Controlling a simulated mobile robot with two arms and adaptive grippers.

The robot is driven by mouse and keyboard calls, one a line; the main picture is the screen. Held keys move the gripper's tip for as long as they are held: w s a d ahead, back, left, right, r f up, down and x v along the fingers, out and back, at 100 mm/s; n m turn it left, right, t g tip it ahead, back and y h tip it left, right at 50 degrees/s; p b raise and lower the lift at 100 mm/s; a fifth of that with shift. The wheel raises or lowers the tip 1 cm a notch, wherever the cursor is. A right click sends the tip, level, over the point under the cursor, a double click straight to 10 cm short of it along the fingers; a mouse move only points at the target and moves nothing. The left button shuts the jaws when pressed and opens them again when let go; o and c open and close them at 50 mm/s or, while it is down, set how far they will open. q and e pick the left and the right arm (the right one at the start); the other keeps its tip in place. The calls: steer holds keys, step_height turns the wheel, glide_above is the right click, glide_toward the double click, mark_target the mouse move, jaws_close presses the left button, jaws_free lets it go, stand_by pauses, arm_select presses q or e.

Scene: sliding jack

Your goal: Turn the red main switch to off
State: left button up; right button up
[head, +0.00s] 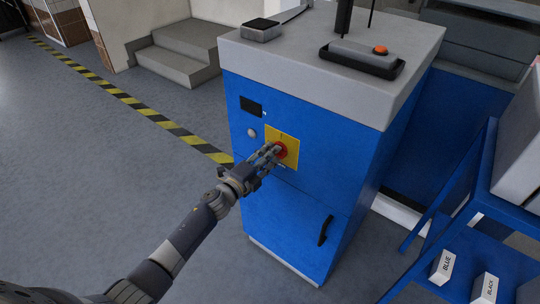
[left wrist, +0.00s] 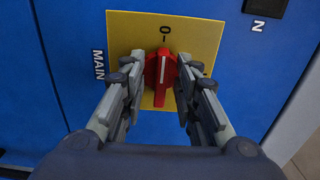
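The red main switch (head: 280,150) sits on a yellow plate (head: 291,145) on the front of the blue cabinet (head: 270,205). In the left wrist view the red switch (left wrist: 161,78) shows a white line running nearly upright in the picture, its upper end toward a small dark mark on the yellow plate (left wrist: 210,40). My left gripper (head: 274,152) is at the switch; in the left wrist view its fingers (left wrist: 161,68) stand on either side of the knob, apart from each other. Narrow gaps show beside the handle; fingertip contact is unclear. My right gripper is not seen.
The cabinet's grey top (head: 290,55) carries a black tray with an orange-red button (head: 380,50). A black door handle (head: 325,230) is lower on the front. A blue rack with labelled boxes (head: 443,267) stands at right. Floor at left is clear.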

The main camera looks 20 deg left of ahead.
arm_select(q)
steer(key=shift+s, duration=0.15)
steer(key=v, duration=1.1)
steer(key=shift+s+a, duration=0.15)
steer(key=shift+s, duration=0.25)
steer(key=shift+r, duration=0.1)
steer(key=s+a+f+n+g+y, duration=0.15)
steer(key=s+f+n, duration=0.3)
steer(key=f, duration=0.65)
steer(key=s+a+f+n+g+y, duration=0.1)
steer(key=s+f+n+g+y, duration=0.3)
steer(key=f, duration=0.7)
steer(key=s+a+f+n+g, duration=0.25)
steer(key=s+f, duration=0.35)
steer(key=f, duration=0.4)
steer(key=s+d+f+n+g, duration=0.2)
steer(key=s+f, duration=0.4)
steer(key=s, duration=0.5)
steer(key=s+d+f+n+g, duration=0.2)
steer(key=s+f, duration=0.3)
steer(key=s, duration=0.6)
steer(key=s+d+f+n+g, duration=0.2)
steer(key=s+f+n+g, duration=0.2)
steer(key=s, duration=0.8)
step_height(320, 180, down, 3)
steer(key=shift+r+y, duration=0.15)
steer(key=shift+y, duration=0.2)
steer(key=shift+d, duration=0.2)
